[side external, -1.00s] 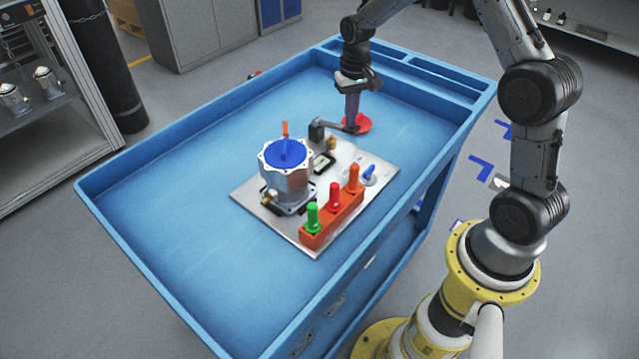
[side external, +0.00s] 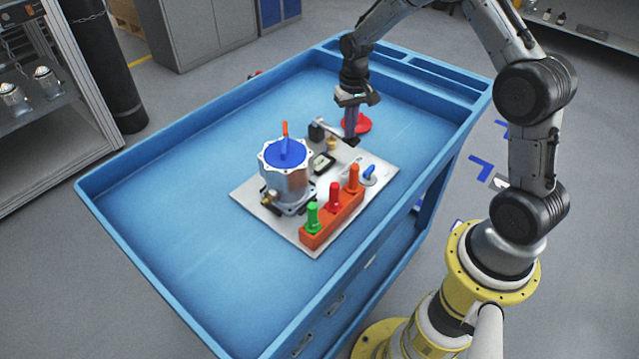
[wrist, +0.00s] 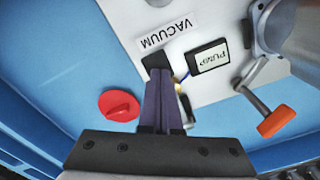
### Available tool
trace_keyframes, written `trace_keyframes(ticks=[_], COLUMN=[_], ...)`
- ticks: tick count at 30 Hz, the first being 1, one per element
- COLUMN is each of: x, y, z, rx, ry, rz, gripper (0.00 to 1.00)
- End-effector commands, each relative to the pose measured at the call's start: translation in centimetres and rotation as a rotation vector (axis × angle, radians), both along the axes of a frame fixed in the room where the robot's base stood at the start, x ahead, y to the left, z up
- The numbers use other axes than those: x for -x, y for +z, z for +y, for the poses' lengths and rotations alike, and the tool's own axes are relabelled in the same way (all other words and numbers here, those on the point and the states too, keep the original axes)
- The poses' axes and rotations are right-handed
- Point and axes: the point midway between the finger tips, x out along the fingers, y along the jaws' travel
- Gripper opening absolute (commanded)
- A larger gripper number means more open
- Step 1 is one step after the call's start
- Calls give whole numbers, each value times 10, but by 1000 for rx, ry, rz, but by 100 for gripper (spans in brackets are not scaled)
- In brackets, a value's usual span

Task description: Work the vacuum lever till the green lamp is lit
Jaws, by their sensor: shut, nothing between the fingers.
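In the wrist view, the black block (wrist: 155,61) sits beside the VACUUM label (wrist: 168,30); my fingers hide most of the lever. My gripper (side external: 350,136) is shut, with its purple fingers pointing down at the lever's free end; they look to be touching it. The fingers (wrist: 160,78) also show in the wrist view. I cannot make out a lit green lamp in either view.
A metal housing (side external: 287,184) with a blue lid stands left of the lever. The PUMP panel (wrist: 208,57) is close by. A red disc (side external: 362,124) lies behind my fingers. An orange block (side external: 320,236) holds green, red and orange plugs. The left tray floor is clear.

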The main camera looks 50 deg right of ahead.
Motion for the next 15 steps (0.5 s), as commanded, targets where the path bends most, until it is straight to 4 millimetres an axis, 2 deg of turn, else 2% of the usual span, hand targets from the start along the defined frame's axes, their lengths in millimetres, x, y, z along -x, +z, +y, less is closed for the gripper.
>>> trace_keyframes(ticks=[6, 15], x=[0, -1], y=[-8, 5], z=[0, 0], rx=[0, 1], ry=[0, 0], rz=[-1, -3], gripper=[0, 0])
